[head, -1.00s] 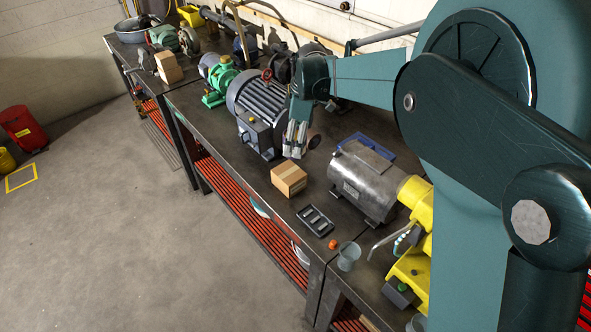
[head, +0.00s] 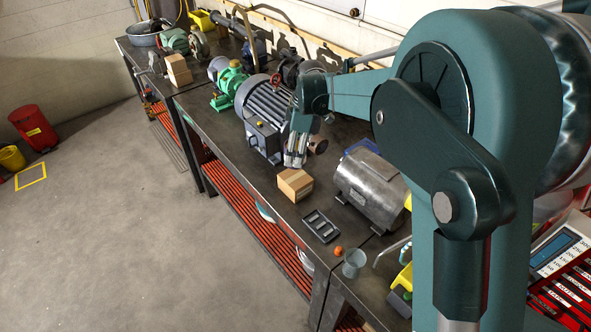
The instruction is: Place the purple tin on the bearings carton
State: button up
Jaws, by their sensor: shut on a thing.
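My gripper (head: 295,158) points down above the workbench, just behind a small cardboard carton (head: 295,184) in the picture. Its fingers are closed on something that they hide. I cannot make out a purple tin anywhere in view, so I cannot tell by sight whether it is what the fingers hold. The near carton sits closed on the bench by the front edge, its top clear. A second cardboard carton (head: 179,70) stands on the far bench. No label is readable on either carton, so I cannot tell which is the bearings one.
A large grey motor (head: 264,108) stands left of my gripper, a silver motor (head: 370,190) to the right. A black tray (head: 321,226), an orange thing (head: 338,252) and a grey cup (head: 354,262) lie nearer. A green pump (head: 229,80) stands farther left. The floor at left is mostly clear.

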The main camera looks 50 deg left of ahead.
jog(key=shift+f, duration=1.95)
jog(key=shift+f, duration=1.85)
jog(key=shift+f, duration=0.15)
jog(key=o, duration=1.2)
jog(key=shift+c, duration=0.2)
jog(key=r, duration=0.4)
jog(key=d+r, duration=0.1)
jog(key=r, duration=0.3)
jog(key=w+r, duration=0.1)
jog(key=r, duration=0.3)
jog(key=shift+w+d+r, duration=0.1)
jog(key=shift+d, duration=0.05)
